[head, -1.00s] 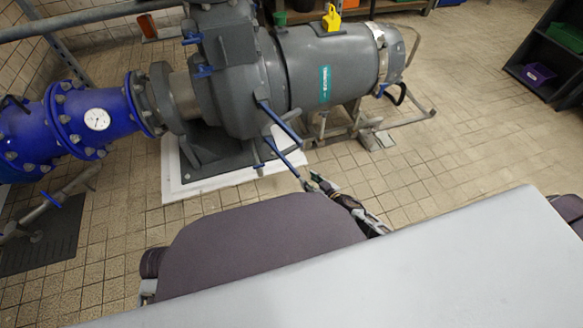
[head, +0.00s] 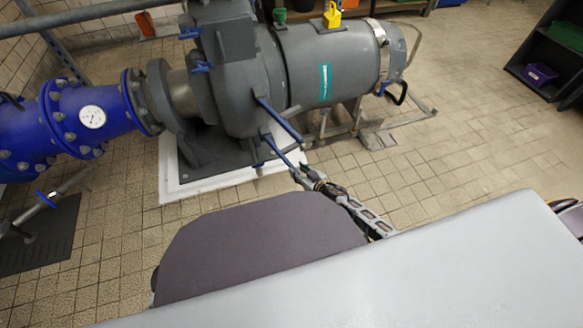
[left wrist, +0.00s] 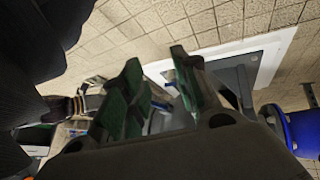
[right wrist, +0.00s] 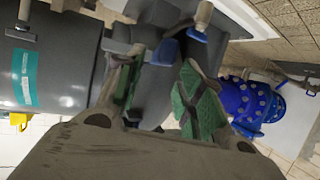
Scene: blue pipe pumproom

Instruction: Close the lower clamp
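Two long blue clamp levers stick out from the front of the grey pump housing in the head view: an upper one (head: 279,119) and a lower one (head: 279,151), both angled down to the right. My right gripper (head: 297,174) is at the free end of the lower lever; whether it touches cannot be told. In the right wrist view its green-padded fingers (right wrist: 158,92) are spread, with blue parts (right wrist: 168,48) beyond the gap. My left gripper is hidden in the head view; in the left wrist view its fingers (left wrist: 153,88) are apart, with nothing clearly held.
Two shorter blue clamps (head: 201,67) sit on the housing's left side. A blue pipe with a gauge (head: 92,118) joins at left. The white plinth (head: 205,185) lies under the pump. Tiled floor is clear at right, before a dark shelf (head: 545,60).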

